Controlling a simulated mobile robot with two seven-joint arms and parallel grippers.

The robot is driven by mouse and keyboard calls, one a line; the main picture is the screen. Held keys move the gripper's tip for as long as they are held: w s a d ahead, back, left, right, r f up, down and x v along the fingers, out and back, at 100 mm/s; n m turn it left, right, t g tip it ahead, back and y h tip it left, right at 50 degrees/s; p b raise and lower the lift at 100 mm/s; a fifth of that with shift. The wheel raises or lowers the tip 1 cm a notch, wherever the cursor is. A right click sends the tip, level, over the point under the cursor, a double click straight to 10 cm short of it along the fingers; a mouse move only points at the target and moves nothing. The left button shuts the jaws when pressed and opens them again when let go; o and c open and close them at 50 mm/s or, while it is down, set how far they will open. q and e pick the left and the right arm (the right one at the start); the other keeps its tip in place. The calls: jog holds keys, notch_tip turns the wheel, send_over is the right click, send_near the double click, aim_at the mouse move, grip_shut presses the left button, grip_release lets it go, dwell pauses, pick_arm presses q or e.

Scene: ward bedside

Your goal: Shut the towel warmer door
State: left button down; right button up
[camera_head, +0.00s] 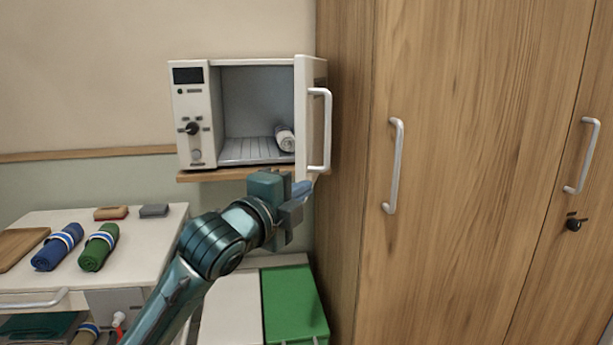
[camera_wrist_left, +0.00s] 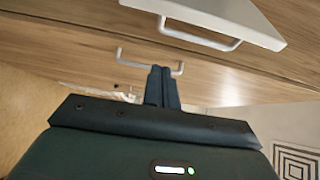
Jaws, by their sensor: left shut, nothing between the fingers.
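The towel warmer (camera_head: 190,115) is a white box on a wooden wall shelf. Its door (camera_head: 301,120) stands open, hinged on the right and swung out toward me. A white bar handle (camera_head: 326,130) runs down the door; in the left wrist view the door (camera_wrist_left: 225,12) and its handle (camera_wrist_left: 195,38) cross the top. A rolled white towel (camera_head: 285,138) lies inside the warmer. My left gripper (camera_head: 301,190) is shut and empty, just below the door's lower edge; its fingers also show in the left wrist view (camera_wrist_left: 161,72). My right gripper is in neither view.
A tall wooden wardrobe (camera_head: 460,150) with metal handles stands close on the right. A white cart (camera_head: 150,225) at left holds blue (camera_head: 58,247) and green (camera_head: 99,247) rolled towels. A green-lidded bin (camera_head: 292,300) stands below.

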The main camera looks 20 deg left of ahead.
aim_at(305, 172)
pick_arm(q)
jog(key=w+p, duration=0.1)
jog(key=w, duration=0.2)
jog(key=w+a, duration=0.1)
jog(key=w, duration=0.2)
jog(key=w+a+p, duration=0.1)
jog(key=w, duration=0.2)
jog(key=shift+w+r+p, duration=0.1)
jog(key=shift+p, duration=0.2)
jog(key=shift+a, duration=0.1)
